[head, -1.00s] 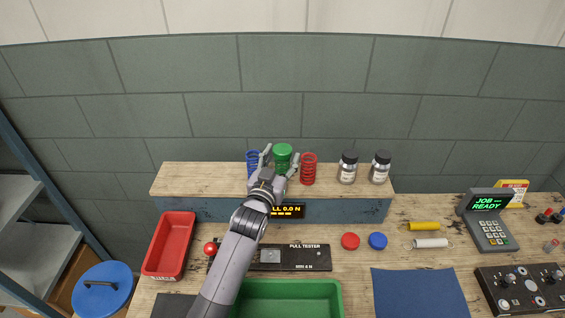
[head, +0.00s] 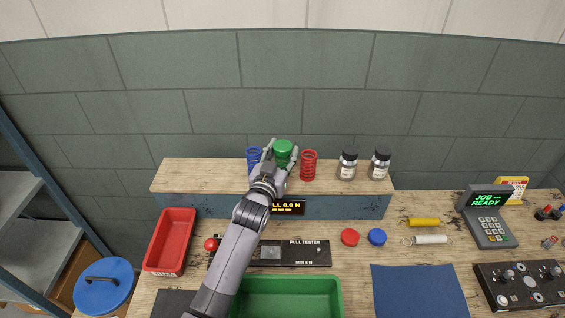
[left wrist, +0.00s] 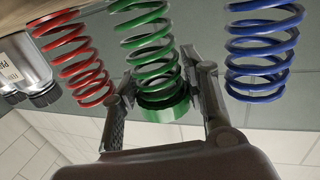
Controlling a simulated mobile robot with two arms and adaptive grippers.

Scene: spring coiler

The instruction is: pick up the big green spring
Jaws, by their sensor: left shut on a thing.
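The big green spring (head: 283,149) stands on the wooden shelf between a blue spring (head: 253,157) and a red spring (head: 308,166). It has a solid green cap on top. My left gripper (head: 282,157) is shut on the green spring, one finger on each side near the cap. In the left wrist view the green spring (left wrist: 151,50) shows its coils, with the fingers (left wrist: 160,88) at its cap end. The red spring (left wrist: 75,62) and blue spring (left wrist: 258,50) are to either side, apart from the fingers. My right gripper is not in view.
Two dark-capped jars (head: 347,166) stand right of the springs on the shelf (head: 215,172). Below are a red bin (head: 170,240), a green tray (head: 337,300), a pull tester (head: 310,255) and a blue mat (head: 418,292). The wall is close behind the shelf.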

